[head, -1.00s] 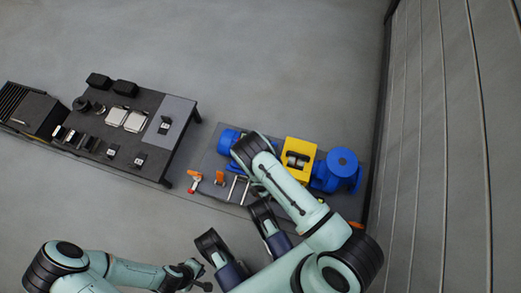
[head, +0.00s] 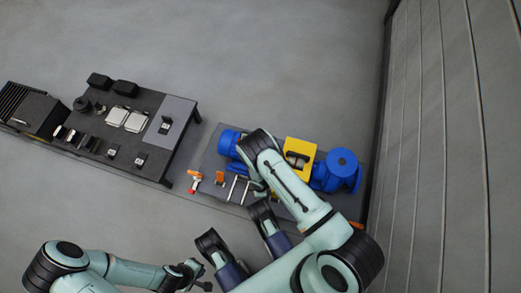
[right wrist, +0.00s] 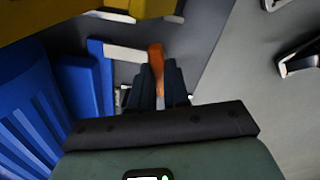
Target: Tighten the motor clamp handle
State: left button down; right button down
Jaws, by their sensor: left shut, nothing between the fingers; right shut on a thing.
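The orange clamp handle (right wrist: 156,58) stands between the fingers of my right gripper (right wrist: 160,75) in the right wrist view. The gripper is shut on it. The blue motor (right wrist: 28,105) is on the left of that view; it also shows in the head view (head: 229,142), partly behind my right arm. The arm hides the right gripper and the held handle in the head view. My left gripper (head: 204,284) is shut and empty at the bottom of the head view, well away from the skid.
A yellow guard (head: 300,147) and blue pump (head: 340,168) are right of my arm on the grey skid. Other orange parts (head: 194,174) (head: 219,177) sit at the skid's left. A dark table (head: 100,150) with several parts stands left. A ribbed wall (head: 450,150) bounds the right.

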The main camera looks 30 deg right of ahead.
jog(key=shift+m, duration=0.3)
jog(key=m, duration=0.3)
jog(key=c, duration=0.9)
grip_release()
jog(key=shift+r, duration=0.1)
notch_tip(320, 180, up, 7)
jog(key=p, duration=0.5)
